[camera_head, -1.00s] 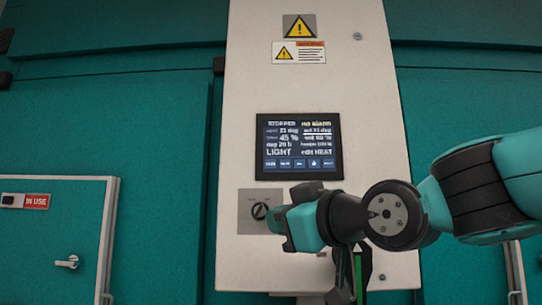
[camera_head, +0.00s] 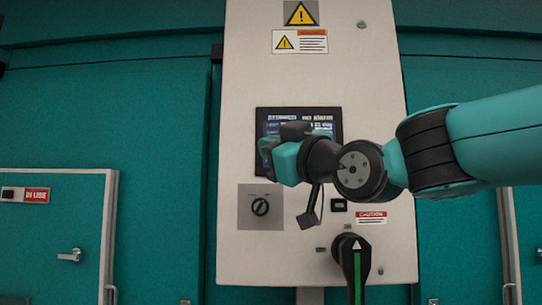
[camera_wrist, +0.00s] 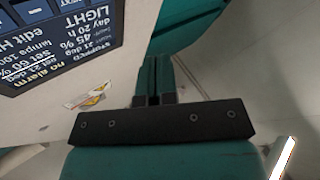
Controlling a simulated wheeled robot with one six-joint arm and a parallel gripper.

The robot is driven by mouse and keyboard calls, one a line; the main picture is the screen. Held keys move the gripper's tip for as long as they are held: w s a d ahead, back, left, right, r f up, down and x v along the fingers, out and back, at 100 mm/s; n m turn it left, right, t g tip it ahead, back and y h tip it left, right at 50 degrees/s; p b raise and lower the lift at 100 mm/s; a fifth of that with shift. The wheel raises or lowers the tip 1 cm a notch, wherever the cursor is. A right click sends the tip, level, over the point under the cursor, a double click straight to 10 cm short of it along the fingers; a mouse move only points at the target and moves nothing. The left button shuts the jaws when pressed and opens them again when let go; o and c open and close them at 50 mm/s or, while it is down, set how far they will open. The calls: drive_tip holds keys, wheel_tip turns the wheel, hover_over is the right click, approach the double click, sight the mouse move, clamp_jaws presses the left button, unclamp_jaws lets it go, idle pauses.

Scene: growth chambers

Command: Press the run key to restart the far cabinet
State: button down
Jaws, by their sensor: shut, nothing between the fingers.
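The control screen (camera_head: 268,125) is on a pale panel (camera_head: 245,90) of the teal cabinet. My gripper (camera_head: 268,152) hides most of its lower part in the head view. In the wrist view the screen (camera_wrist: 70,30) is upside down at the top left; it reads STOPPED, no alarm and LIGHT. Blue key tiles (camera_wrist: 70,4) are cut by the top edge there; I cannot tell which is the run key. My gripper's fingers (camera_wrist: 153,65) are shut and empty, and appear to the right of the screen in that view. I see no contact with a key.
A rotary knob (camera_head: 260,207) is below the screen. A large dark handle (camera_head: 352,252) with a green stripe projects at lower right, beside a caution label (camera_head: 371,217). Warning signs (camera_head: 300,40) are above. A door marked IN USE (camera_head: 36,195) is at left.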

drive_tip(key=w+p, duration=0.1)
drive_tip(key=w, duration=0.5)
drive_tip(key=shift+w+d+p, duration=0.15)
drive_tip(key=shift+w+p, duration=0.2)
drive_tip(key=shift+p, duration=0.05)
idle(1.7)
drive_tip(key=shift+w, duration=0.4)
drive_tip(key=shift+w, duration=0.3)
idle(0.4)
drive_tip(key=shift+s+b, duration=0.1)
drive_tip(key=shift+b, duration=0.3)
drive_tip(key=shift+s+b, duration=0.55)
drive_tip(key=shift+s, duration=0.1)
